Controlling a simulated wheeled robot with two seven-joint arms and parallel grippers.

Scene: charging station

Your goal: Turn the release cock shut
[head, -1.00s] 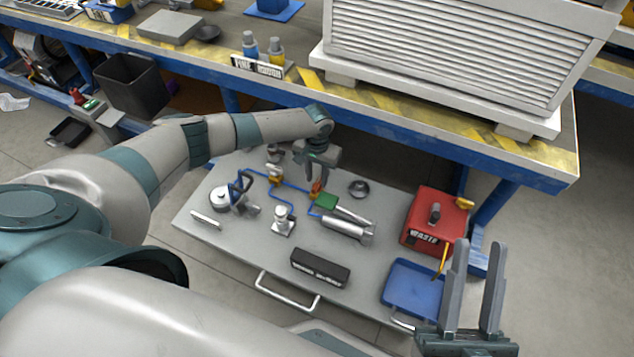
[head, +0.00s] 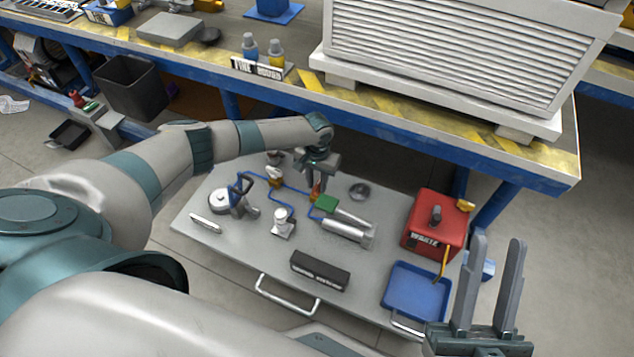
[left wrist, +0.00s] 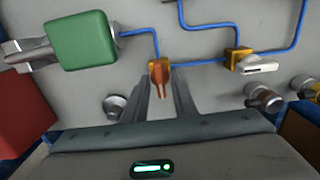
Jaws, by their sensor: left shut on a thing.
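An orange cock handle (left wrist: 159,78) stands on a blue pipe line on the grey panel. It points straight down the picture in the left wrist view, and shows as a small orange spot in the head view (head: 316,190). My left gripper (left wrist: 166,92) is shut on this handle, one finger on each side. In the head view my left gripper (head: 317,176) hides part of it. A second, brass cock with a white lever (left wrist: 262,68) sits along the same pipe. My right gripper (head: 490,285) is open and empty at lower right.
A green block (left wrist: 80,41) with a metal cylinder (head: 344,230) lies close beside the orange cock. A red waste box (head: 433,222), blue tray (head: 416,289) and black labelled block (head: 320,269) share the panel. The blue-edged workbench (head: 400,136) stands behind.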

